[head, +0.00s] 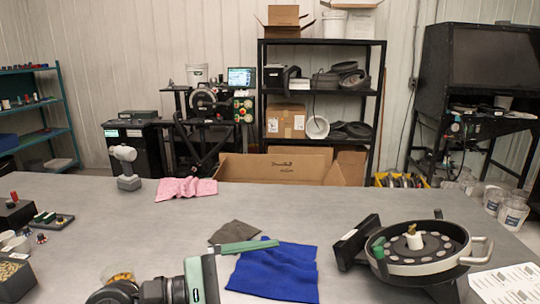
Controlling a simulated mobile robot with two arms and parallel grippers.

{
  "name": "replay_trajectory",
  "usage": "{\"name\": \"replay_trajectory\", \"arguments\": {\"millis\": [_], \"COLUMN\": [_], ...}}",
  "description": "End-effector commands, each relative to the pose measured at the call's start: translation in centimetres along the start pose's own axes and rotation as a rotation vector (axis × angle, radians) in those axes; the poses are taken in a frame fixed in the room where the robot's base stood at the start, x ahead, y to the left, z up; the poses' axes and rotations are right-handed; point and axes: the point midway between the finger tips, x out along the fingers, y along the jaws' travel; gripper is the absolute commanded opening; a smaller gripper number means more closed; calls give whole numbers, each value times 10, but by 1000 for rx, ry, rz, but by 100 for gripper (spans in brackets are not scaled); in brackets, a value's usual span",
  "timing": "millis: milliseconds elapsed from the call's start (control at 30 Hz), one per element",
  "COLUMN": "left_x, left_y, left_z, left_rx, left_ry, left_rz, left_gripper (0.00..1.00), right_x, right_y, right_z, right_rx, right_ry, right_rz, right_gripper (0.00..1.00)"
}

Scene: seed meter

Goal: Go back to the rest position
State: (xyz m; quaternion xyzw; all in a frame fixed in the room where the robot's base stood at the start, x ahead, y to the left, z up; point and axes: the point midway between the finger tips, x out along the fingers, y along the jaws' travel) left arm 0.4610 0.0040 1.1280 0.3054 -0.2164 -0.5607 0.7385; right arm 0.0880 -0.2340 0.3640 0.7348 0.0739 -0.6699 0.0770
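My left gripper (248,246) comes in at the bottom, with a green finger pointing right above the blue cloth's left edge. Only one finger shows clearly; the lower part of the gripper is cut off by the frame, so its opening is hidden. I see nothing held at the visible fingertip. My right gripper is not in view. The round seed meter (440,267), with a dark open bowl, a ring of pale discs and a metal handle, stands at the right of the grey table (330,200).
A blue cloth (290,272) and a dark grey cloth (233,231) lie mid-table. A pink cloth (186,188) and a grey-white tool (127,168) are near the far edge. Small trays and cups (50,222) crowd the left. A paper sheet (508,284) lies front right. The table's middle back is clear.

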Motion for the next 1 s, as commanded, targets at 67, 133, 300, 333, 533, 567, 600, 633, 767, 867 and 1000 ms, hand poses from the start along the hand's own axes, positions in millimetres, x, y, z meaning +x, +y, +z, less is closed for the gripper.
{"name": "replay_trajectory", "arguments": {"millis": [67,133,300,333,533,567,600,633,767,867,1000], "left_x": [-1,-16,-84,-98,-172,-180,-190,-196,-217,-225,-232], "left_y": [23,49,82,78,-3,-21,-47,-68,-153,-206,-265], "left_z": [26,30,-28,-46,-152,-164,-177,-185,-201,-200,-188], "left_rx": [-341,-648,-1407,-1538,-2211,-2288,-2381,2386,1998,1770,1517], "left_ry": [-167,-300,-592,-640,-888,-917,-955,956,806,720,625], "left_rz": [204,384,839,925,1486,1573,1691,-1739,-1642,-1590,-1538], "left_gripper": [93,93,93,93,93,93,93,93,93,93,93], "right_x": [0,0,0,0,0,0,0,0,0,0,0], "right_y": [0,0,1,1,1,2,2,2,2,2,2], "right_z": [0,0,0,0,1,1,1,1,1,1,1], "right_rx": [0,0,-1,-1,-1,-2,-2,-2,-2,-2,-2], "right_ry": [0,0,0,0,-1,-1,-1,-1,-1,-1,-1], "right_rz": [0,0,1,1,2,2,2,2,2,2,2], "right_gripper": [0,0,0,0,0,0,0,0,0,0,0]}}
